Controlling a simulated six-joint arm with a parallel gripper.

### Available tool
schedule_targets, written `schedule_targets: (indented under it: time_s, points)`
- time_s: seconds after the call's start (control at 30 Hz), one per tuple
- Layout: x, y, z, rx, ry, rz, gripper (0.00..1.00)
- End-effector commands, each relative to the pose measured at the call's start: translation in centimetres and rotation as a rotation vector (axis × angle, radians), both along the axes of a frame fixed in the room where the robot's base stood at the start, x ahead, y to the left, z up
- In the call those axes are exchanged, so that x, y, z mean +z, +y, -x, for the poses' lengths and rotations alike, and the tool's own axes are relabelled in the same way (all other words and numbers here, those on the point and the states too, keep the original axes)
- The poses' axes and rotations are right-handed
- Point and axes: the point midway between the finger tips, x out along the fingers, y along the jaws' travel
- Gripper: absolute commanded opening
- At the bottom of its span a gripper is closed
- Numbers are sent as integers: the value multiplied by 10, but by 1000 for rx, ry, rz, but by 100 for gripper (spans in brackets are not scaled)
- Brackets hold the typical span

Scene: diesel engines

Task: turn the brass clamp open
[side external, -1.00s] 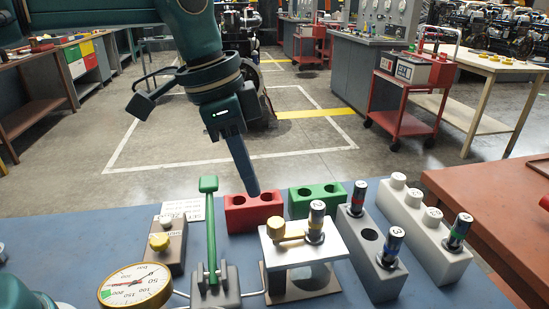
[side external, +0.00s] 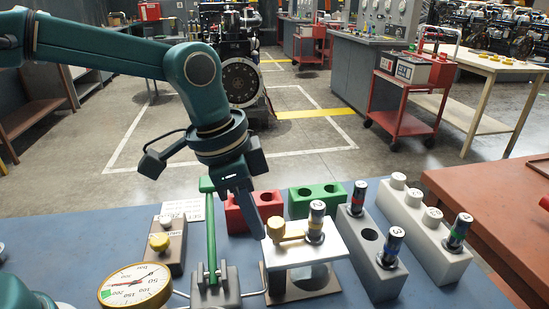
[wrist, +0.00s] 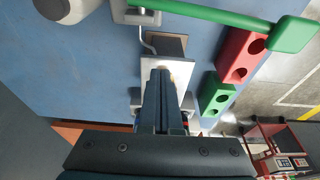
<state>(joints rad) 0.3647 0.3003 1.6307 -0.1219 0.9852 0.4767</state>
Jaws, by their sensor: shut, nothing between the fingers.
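The brass clamp (side external: 276,229) is a yellow knob with a short arm reaching right toward a silver cylinder with a coloured band (side external: 316,222). Both are on the top of a silver stand (side external: 328,248) on the blue bench. My gripper (side external: 261,238) points down with its fingers together and empty, its tips just left of the clamp's knob. I cannot tell whether they touch it. In the wrist view my gripper's fingers (wrist: 160,76) lie over the stand's plate (wrist: 185,70) and hide the clamp.
A green lever (side external: 211,235) stands upright close left of my gripper, with a pressure gauge (side external: 134,287) nearby. Red (side external: 236,217) and green (side external: 318,196) two-hole blocks are behind. A grey block (side external: 362,225) and a white block (side external: 405,212) holding cylinders stand to the right.

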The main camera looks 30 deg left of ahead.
Motion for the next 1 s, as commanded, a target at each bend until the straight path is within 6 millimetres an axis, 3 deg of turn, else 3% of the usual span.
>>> schedule_targets:
  time_s: [1.0]
  points:
    - [-1, -2, -6, 0, -1, 0, 0]
